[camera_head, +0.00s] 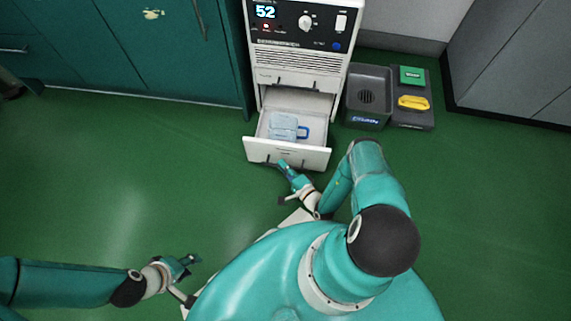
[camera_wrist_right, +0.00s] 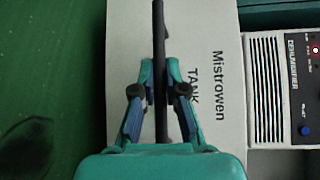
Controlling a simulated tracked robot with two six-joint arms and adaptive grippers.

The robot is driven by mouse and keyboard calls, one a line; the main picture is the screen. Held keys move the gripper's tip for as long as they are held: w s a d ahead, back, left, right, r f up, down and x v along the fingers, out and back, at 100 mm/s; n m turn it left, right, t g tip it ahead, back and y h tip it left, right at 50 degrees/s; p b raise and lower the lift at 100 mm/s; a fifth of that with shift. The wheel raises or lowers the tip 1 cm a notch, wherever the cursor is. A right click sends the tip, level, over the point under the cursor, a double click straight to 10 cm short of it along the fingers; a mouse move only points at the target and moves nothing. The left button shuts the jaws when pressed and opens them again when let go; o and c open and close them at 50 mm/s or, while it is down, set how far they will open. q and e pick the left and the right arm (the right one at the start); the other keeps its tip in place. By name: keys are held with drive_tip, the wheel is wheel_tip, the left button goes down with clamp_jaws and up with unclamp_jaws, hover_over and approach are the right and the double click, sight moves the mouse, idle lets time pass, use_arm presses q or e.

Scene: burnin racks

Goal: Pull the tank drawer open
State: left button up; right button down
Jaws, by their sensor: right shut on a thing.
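The tank drawer (camera_head: 259,152) is the lower drawer of a white machine in the head view. It stands pulled out, with a pale blue tank (camera_head: 283,127) with a darker blue handle inside. In the right wrist view its white front (camera_wrist_right: 205,25) reads "Mistrowen TANK", and a dark bar handle (camera_wrist_right: 159,40) runs across it. My right gripper (camera_wrist_right: 160,92) is shut on this handle; it also shows at the drawer front in the head view (camera_head: 284,166). My left gripper (camera_head: 191,262) is low over the floor at the lower left, away from the drawer; its finger gap is unclear.
The machine (camera_head: 293,60) has a panel showing 52 above a closed upper drawer. A dark grey bin (camera_head: 368,115) and a tray with a green and a yellow item (camera_head: 413,103) stand right of it. Teal cabinets (camera_head: 150,60) line the left. The green floor ahead is clear.

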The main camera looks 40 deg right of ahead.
drive_tip(key=c, duration=1.2)
unclamp_jaws()
drive_tip(key=shift+s+f, duration=0.15)
drive_tip(key=shift+d, duration=0.1)
drive_tip(key=o, duration=0.5)
wheel_tip(320, 180, up, 10)
drive_tip(key=shift+c, duration=0.2)
drive_tip(key=shift+r, duration=0.3)
drive_tip(key=c, duration=0.5)
drive_tip(key=shift+o, duration=0.2)
drive_tip(key=shift+f, duration=0.3)
